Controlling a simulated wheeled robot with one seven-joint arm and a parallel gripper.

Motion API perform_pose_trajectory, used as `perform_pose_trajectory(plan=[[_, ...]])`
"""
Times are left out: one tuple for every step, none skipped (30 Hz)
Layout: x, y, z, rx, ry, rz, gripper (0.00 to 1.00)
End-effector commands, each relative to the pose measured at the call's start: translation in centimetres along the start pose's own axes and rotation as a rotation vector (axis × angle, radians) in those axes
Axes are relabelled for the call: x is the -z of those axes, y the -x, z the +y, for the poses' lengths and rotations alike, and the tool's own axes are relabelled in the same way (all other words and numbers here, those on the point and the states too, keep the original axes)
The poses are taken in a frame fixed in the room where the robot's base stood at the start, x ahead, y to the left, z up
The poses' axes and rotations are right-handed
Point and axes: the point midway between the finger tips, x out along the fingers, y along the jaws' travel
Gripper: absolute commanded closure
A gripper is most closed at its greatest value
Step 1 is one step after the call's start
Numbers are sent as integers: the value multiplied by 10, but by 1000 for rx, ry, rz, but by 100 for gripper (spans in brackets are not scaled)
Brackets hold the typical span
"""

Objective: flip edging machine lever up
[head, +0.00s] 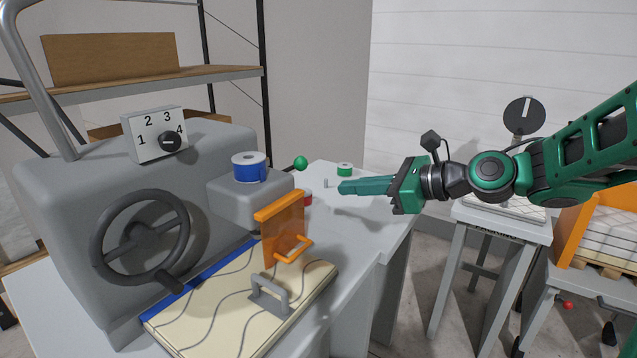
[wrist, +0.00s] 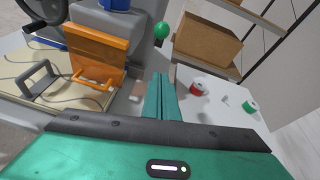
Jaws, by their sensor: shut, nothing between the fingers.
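The edging machine (head: 75,195) is a grey body with a black handwheel and a numbered dial. The green knob also shows in the wrist view (wrist: 162,31), beyond the fingertips. My gripper (head: 342,187) is shut and empty, to the right of the knob and a little lower in the head view, apart from it. Its closed fingers (wrist: 160,82) point toward the knob side in the wrist view.
An orange guard (head: 283,232) with a handle stands at the machine's front, above quilted fabric (head: 210,310) with a grey handle. A red spool (wrist: 198,87) and a green spool (head: 345,169) stand on the table near my fingers. A shelf (head: 200,75) stands behind.

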Motion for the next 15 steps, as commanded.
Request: perform_pose_trajectory(plan=[[-1, -6, 2, -6, 0, -1, 100], [-1, -10, 3, -9, 1, 0, 100], [-1, -16, 4, -11, 3, 1, 100], [-1, -21, 5, -12, 4, 0, 100], [-2, -26, 6, -14, 4, 0, 100], [-2, -34, 6, -15, 6, 0, 100], [-2, -40, 7, -16, 6, 1, 100], [-2, -46, 8, -17, 6, 1, 100], [-2, -53, 8, -16, 7, 0, 100], [-2, -59, 8, -16, 7, 1, 100], [-2, -65, 8, -17, 6, 1, 100], [-2, -73, 8, -17, 7, 1, 100], [-2, -78, 9, -18, 8, 1, 100], [-2, -84, 9, -17, 9, 1, 100], [-2, -91, 9, -17, 8, 1, 100]])
